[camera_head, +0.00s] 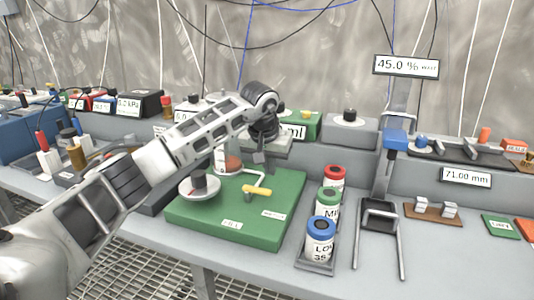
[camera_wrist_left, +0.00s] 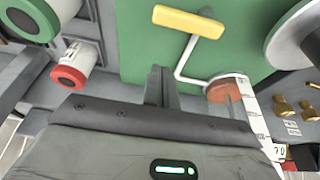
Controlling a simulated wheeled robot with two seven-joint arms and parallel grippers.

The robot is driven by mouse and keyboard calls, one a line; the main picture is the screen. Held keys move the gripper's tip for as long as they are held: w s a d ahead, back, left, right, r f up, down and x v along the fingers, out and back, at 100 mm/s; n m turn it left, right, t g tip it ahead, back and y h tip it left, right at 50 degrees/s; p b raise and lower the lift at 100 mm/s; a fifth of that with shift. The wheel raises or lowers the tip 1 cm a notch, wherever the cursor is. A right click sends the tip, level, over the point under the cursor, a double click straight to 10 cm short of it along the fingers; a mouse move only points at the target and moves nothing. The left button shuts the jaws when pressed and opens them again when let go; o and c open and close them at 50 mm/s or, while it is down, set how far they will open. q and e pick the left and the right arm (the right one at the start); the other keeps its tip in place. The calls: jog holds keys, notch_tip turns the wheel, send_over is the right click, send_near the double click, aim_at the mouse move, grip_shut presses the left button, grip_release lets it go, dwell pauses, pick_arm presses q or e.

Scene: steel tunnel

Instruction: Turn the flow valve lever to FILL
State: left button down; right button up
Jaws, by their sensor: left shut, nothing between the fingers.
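The flow valve lever has a yellow handle (camera_head: 257,191) on a bent white rod, above a green board (camera_head: 185,217). In the left wrist view the yellow handle (camera_wrist_left: 188,22) is at the top, and its rod runs down towards a reddish-brown round part (camera_wrist_left: 222,90). Small white labels (camera_head: 232,224) lie on the board's front; their words are too small to read surely. My left gripper (camera_head: 260,156) points down above the back of the board, behind the handle in the head view. Its fingers (camera_wrist_left: 161,88) are shut, empty and apart from the handle. My right gripper is out of view.
A white round dish with a dark knob (camera_head: 199,189) stands on the board's left. Red, green and blue-lidded jars (camera_head: 320,240) stand in a rack to the right. A stand with a blue block (camera_head: 395,140) is further right. Instruments line the back.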

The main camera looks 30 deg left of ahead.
pick_arm(q)
jog(key=shift+x, duration=0.95)
jog(key=shift+s+d+f, duration=0.1)
jog(key=shift+s, duration=0.15)
jog(key=s, duration=0.2)
jog(key=shift+s+d, duration=0.3)
jog(key=shift+s, duration=0.05)
jog(key=shift+s+d, duration=0.1)
jog(key=shift+s, duration=0.25)
